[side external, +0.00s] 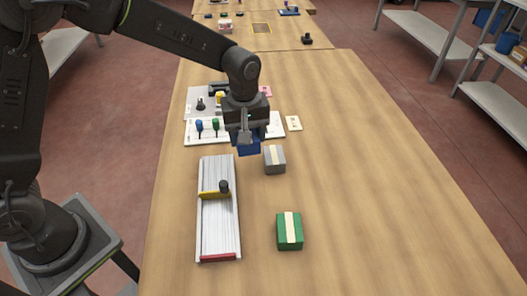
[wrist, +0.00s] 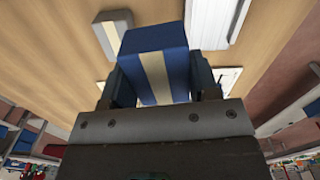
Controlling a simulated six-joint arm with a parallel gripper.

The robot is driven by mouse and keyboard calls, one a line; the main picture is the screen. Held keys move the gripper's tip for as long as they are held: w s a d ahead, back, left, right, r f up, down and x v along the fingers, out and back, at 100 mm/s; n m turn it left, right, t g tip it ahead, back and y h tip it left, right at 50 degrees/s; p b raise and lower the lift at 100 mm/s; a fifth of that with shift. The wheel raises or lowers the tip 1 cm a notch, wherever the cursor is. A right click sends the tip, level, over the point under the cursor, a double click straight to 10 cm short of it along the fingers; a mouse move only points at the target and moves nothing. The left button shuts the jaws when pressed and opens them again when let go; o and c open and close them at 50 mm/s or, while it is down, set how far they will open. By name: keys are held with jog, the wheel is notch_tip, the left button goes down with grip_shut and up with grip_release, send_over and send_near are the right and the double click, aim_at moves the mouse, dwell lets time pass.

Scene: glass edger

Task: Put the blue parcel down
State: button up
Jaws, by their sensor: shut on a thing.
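The blue parcel (side external: 249,148) is in my gripper (side external: 245,136), just left of a grey parcel (side external: 274,164) in the side view. In the wrist view the blue parcel (wrist: 137,42) has a cream band down its middle. The two fingers of my gripper (wrist: 160,80) close on its opposite sides. The parcel looks to be held above the wooden table (side external: 370,190); the height of its underside is hard to tell. The fingers hide part of it in the side view.
A green parcel (side external: 289,232) stands near the front. A long white rail board (side external: 218,235) with a yellow slider (side external: 212,195) and dark knob lies to its left. A white panel (side external: 191,133) with coloured knobs is behind. The table's right side is clear.

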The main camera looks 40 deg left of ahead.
jog(key=s+a+r+m, duration=0.1)
jog(key=s+a, duration=0.4)
jog(key=a, duration=0.3)
jog(key=s+a, duration=0.5)
jog(key=a, duration=0.3)
send_over(217, 179)
notch_tip(217, 179, down, 6)
jog(key=shift+f, duration=2.3)
jog(key=shift+f, duration=0.15)
jog(key=o, duration=1)
